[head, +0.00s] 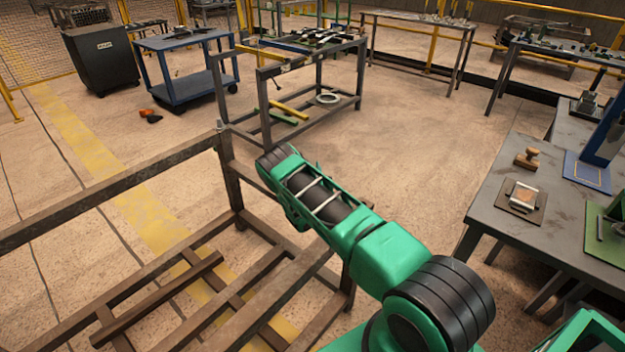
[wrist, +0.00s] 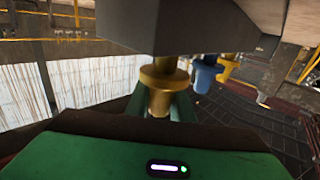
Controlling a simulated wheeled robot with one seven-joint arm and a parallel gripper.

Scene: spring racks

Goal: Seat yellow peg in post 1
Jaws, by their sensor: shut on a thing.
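In the wrist view a gold-yellow flanged peg (wrist: 161,78) stands between the green fingers of my gripper (wrist: 162,108), which is shut on its lower part. The peg's top meets or passes behind the lower edge of a large grey block (wrist: 180,25); I cannot tell whether it touches or enters it. In the head view my gripper and the peg are hidden beyond my green arm. The arm reaches to the corner of a rusty rack, near a corner post (head: 228,175). I cannot tell which post is post 1.
A blue flanged piece (wrist: 206,74) and a brighter yellow one (wrist: 228,69) are right of the held peg. A second rack (head: 312,75) stands beyond my arm. A grey workbench (head: 560,225) is at right. Open floor (head: 430,130) lies between them.

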